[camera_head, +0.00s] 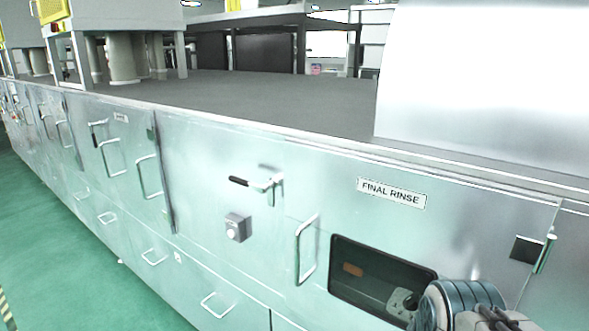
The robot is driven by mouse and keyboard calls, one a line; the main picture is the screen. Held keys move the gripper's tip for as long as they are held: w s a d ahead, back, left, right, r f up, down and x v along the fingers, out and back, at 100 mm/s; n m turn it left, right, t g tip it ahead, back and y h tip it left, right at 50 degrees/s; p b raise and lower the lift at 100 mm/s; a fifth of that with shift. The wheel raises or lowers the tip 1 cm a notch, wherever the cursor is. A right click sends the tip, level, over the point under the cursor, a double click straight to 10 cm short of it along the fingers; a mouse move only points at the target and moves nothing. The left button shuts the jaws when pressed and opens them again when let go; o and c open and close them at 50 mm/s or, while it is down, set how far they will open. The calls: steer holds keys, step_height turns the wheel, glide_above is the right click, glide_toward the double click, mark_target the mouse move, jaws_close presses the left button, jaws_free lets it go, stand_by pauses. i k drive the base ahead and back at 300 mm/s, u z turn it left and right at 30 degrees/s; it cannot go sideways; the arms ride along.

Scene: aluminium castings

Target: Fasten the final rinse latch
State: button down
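The final rinse door (455,232) is a brushed metal panel with a "FINAL RINSE" label (391,193), a bar handle (306,249) and a dark window. It looks flush with the neighbouring panel. The latch (262,183) sits at the door's left edge, by the seam. Its lever points left, roughly level, with a black grip (239,181). I cannot tell whether its catch is engaged. My gripper (497,318) appears cut off at the bottom right, in front of the door, well right of and below the latch. Its fingers cannot be made out, and nothing touches the latch.
A square box with a round knob (236,229) sits below the latch. The window (375,280) is right of the bar handle. A hinge (545,253) is at the door's right edge. More doors with handles (148,176) run left. The green floor (75,235) is clear.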

mark_target(275, 182)
steer(key=k, duration=1.25)
steer(key=u, duration=0.85)
steer(key=i, duration=0.75)
steer(key=u, duration=0.55)
steer(key=i, duration=0.9)
steer(key=z, duration=0.8)
steer(key=i, duration=0.5)
steer(key=z, duration=0.45)
